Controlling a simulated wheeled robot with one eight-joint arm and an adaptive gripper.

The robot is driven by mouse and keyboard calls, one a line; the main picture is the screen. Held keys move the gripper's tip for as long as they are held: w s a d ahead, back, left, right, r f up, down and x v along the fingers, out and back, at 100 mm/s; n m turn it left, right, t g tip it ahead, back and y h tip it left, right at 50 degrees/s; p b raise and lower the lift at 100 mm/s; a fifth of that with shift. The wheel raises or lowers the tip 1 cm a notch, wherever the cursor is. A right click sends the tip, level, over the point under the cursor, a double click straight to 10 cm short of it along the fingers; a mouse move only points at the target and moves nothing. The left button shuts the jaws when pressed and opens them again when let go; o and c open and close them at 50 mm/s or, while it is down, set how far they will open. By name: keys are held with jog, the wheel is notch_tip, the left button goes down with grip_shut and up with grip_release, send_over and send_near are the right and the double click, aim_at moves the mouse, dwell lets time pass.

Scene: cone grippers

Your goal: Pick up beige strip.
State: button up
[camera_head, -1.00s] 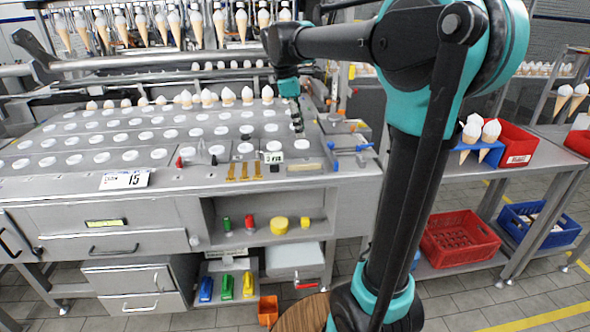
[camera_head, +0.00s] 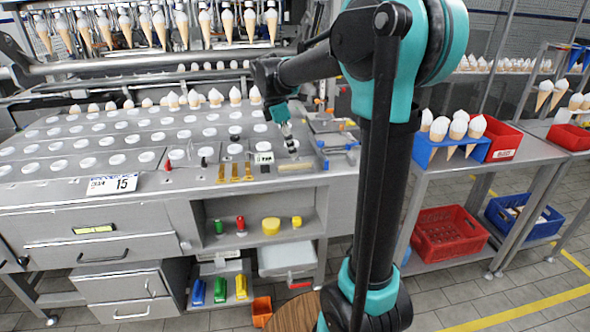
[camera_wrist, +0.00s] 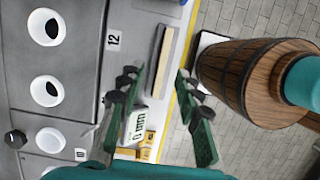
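The beige strip (camera_head: 296,167) lies at the front edge of the grey machine top, right of a small green-and-white display. In the wrist view the strip (camera_wrist: 164,52) is a narrow beige bar with a darker grey long side, ahead of the fingers. My gripper (camera_head: 290,146) is above and just behind the strip in the head view. In the wrist view my gripper (camera_wrist: 158,83) has its two green fingers wide apart, with nothing held between them. The strip lies beyond the fingertips, roughly in line with the gap.
The green-and-white display (camera_wrist: 137,125) and yellow brackets (camera_wrist: 147,143) lie close to the fingers. White-ringed holes (camera_wrist: 44,91) fill the machine top. Blue-handled fittings (camera_head: 325,160) stand right of the strip. A blue cone holder (camera_head: 427,152) and red crate (camera_head: 447,240) are on the right.

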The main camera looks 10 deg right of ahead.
aim_at(295, 164)
jog(key=shift+s+a+x, duration=0.15)
jog(key=shift+x, duration=1.2)
jog(key=shift+s+a+x, duration=0.1)
jog(key=shift+x, duration=1.3)
grip_shut()
